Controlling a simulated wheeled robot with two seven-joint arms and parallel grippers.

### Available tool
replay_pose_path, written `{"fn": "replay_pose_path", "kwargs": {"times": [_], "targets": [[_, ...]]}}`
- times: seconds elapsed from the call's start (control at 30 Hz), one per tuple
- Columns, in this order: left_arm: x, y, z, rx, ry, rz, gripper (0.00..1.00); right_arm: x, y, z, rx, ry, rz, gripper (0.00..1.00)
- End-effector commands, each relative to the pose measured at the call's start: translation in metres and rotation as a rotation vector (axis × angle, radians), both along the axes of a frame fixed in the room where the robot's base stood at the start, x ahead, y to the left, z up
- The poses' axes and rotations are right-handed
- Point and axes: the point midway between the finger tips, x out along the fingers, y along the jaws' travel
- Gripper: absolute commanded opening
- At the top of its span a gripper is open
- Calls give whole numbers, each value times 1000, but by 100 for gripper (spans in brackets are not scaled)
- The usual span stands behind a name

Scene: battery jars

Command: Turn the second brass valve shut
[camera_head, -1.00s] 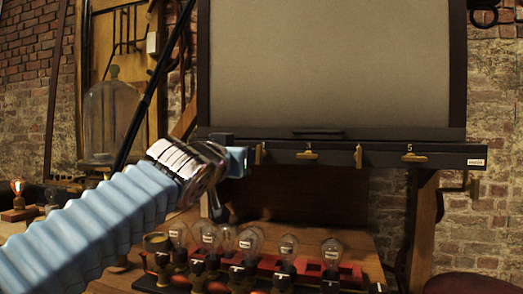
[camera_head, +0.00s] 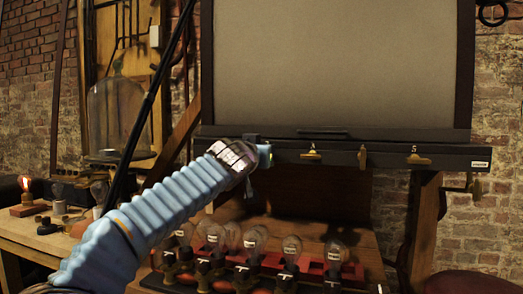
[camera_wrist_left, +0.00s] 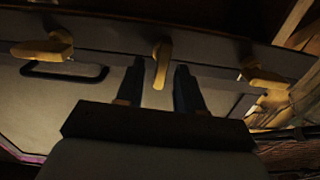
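A dark rail (camera_head: 450,161) under the big grey panel carries brass valves. My left gripper (camera_head: 265,156) is at its left part and hides the valve left of the one marked 3 (camera_head: 312,155). In the left wrist view, my left gripper's two dark fingers (camera_wrist_left: 158,90) are apart, with a brass lever (camera_wrist_left: 161,65) between their tips. This lever stands lengthwise between them, with gaps visible at both sides. Brass valves sit to its left (camera_wrist_left: 45,47) and right (camera_wrist_left: 262,75), turned crosswise. My right gripper is not in view.
A further valve (camera_head: 362,156) hangs upright and the one marked 5 (camera_head: 418,158) lies level. A glass bell jar (camera_head: 116,115) stands at left. The area before the rail's right half is clear.

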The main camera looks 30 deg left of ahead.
Motion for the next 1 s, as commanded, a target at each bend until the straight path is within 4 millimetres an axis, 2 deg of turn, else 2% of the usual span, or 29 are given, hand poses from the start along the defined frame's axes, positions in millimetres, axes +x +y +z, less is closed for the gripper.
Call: {"fn": "replay_pose_path", "kwargs": {"times": [0.07,0.3,0.67,1.0], "targets": [[0,0,0,0,0,0,34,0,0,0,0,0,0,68],[0,0,0,0,0,0,0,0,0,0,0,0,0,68],[0,-1,0,22,6,0,0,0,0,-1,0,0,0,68],[0,-4,-1,209,50,-3,0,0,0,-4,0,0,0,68]]}}
